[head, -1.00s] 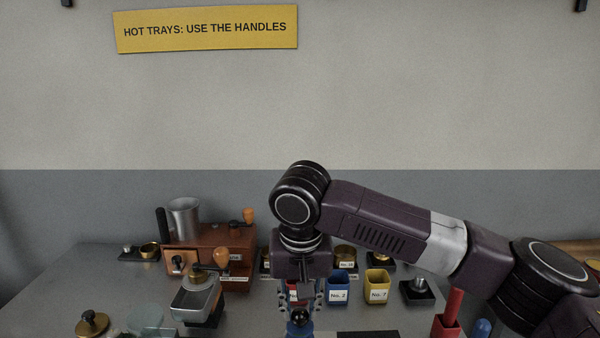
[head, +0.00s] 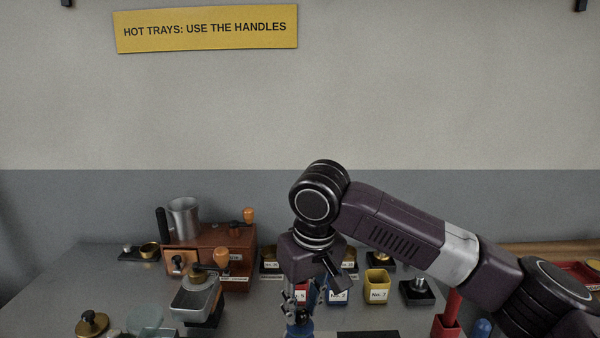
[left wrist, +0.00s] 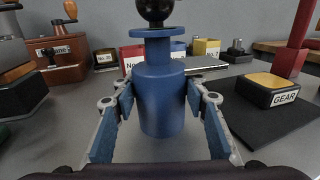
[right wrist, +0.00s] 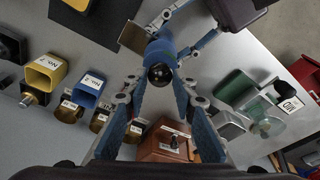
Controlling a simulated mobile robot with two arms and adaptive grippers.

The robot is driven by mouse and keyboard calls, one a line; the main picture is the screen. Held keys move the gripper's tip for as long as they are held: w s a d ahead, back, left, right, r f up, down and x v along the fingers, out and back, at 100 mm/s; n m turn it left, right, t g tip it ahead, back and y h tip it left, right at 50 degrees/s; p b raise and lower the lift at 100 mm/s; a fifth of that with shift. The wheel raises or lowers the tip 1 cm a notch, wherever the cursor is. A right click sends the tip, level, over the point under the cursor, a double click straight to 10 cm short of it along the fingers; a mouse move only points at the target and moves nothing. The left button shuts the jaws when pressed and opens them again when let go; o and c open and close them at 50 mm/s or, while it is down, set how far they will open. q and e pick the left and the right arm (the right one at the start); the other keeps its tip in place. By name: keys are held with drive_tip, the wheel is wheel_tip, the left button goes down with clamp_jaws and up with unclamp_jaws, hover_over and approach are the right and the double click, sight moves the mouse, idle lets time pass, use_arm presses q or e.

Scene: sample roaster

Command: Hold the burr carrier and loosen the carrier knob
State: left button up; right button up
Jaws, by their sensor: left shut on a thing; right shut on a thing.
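The burr carrier (left wrist: 160,100) is a blue upright cylinder with a flange, standing between the fingers of my left gripper (left wrist: 158,100), which is shut on it. The black round carrier knob (left wrist: 154,10) sits on top, cut by the frame edge. The right wrist view looks down on the knob (right wrist: 160,74) and the blue carrier (right wrist: 160,50). My right gripper (right wrist: 160,84) is shut on the knob, its fingers on either side. In the head view my right gripper (head: 298,302) points down over the carrier (head: 299,329); the knob is largely hidden there.
Blue (head: 338,288) and yellow (head: 377,284) bins stand behind the carrier. A yellow-topped GEAR block (left wrist: 270,90) lies on a black mat. A red post (head: 449,310) stands right.

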sight(303, 309)
drive_tip(key=n, duration=0.3)
drive_tip(key=n+y, duration=0.1)
drive_tip(key=n, duration=0.2)
drive_tip(key=shift+w+d+g, duration=0.15)
drive_tip(key=shift+g, duration=0.25)
drive_tip(key=n+g, duration=0.1)
drive_tip(key=n, duration=0.5)
drive_tip(key=shift+w+n, duration=0.15)
drive_tip(key=shift+n, duration=0.15)
drive_tip(key=o, duration=1.1)
drive_tip(key=shift+c, duration=0.2)
drive_tip(key=shift+r, duration=0.15)
drive_tip(key=shift+r, duration=2.85)
